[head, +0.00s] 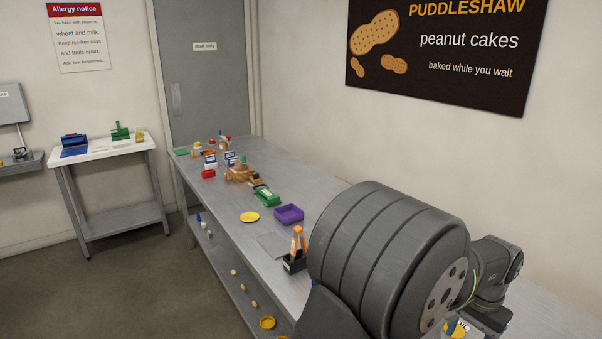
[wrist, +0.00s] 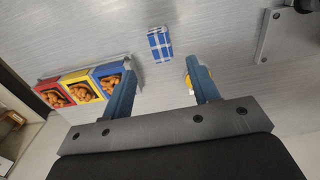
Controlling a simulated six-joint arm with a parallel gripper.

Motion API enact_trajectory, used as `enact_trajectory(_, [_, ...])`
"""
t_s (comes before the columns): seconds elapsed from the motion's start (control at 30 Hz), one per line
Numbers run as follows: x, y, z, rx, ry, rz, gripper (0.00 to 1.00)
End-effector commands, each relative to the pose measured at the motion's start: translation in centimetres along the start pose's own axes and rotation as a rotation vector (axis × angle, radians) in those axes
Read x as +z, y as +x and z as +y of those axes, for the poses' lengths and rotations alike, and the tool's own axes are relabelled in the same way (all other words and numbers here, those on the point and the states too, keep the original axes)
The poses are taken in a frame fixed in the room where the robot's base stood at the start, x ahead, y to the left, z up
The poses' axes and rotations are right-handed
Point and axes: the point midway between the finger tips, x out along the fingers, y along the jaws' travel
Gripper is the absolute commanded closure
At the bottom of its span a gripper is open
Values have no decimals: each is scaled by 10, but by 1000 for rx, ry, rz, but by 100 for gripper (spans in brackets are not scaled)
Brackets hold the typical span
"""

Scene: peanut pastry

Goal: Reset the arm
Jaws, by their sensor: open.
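My gripper (wrist: 163,95) shows in the wrist view with its two blue fingers spread apart and nothing held between them. A blue box with a white cross (wrist: 160,44) lies on the metal surface beyond the fingertips, apart from them. A yellow round thing (wrist: 189,80) is partly hidden behind the right finger. In the head view my arm fills the lower right, bent over the near end of the bench, and the gripper's fingers are mostly hidden there.
A rack of peanut-like items in red, yellow and blue bins (wrist: 80,86) stands left of the fingers. On the long bench (head: 330,187) are a purple tray (head: 289,214), a yellow plate (head: 250,217), a green tool (head: 266,196) and a dark holder with orange-handled tools (head: 296,256).

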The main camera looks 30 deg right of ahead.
Motion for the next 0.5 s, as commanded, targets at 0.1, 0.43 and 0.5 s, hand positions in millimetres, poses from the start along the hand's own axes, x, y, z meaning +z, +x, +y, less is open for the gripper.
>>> enact_trajectory(0.1, [0,-14,0,0,0,2,45])
enact_trajectory(0.43, [0,-22,0,0,0,-1,45])
enact_trajectory(0.5, [0,-22,0,0,0,-1,45])
